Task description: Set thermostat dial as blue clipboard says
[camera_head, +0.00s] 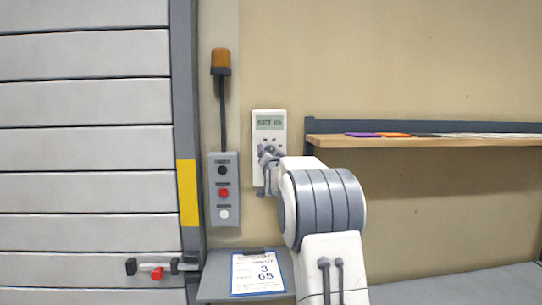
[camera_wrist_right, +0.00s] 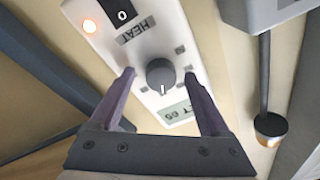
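The white thermostat (camera_head: 270,123) hangs on the wall, its display reading what looks like "SET 65". In the right wrist view, its dark round dial (camera_wrist_right: 160,75) shows with a pale pointer mark. My right gripper (camera_head: 266,155) is at the thermostat, fingers open on either side of the dial with visible gaps. My left gripper is out of view.
A grey control box (camera_head: 223,216) with black, red and white buttons is left of the thermostat, below an amber beacon (camera_head: 221,58). A wooden shelf (camera_head: 420,147) with flat coloured items is at right. A shutter door (camera_head: 85,110) fills the left side.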

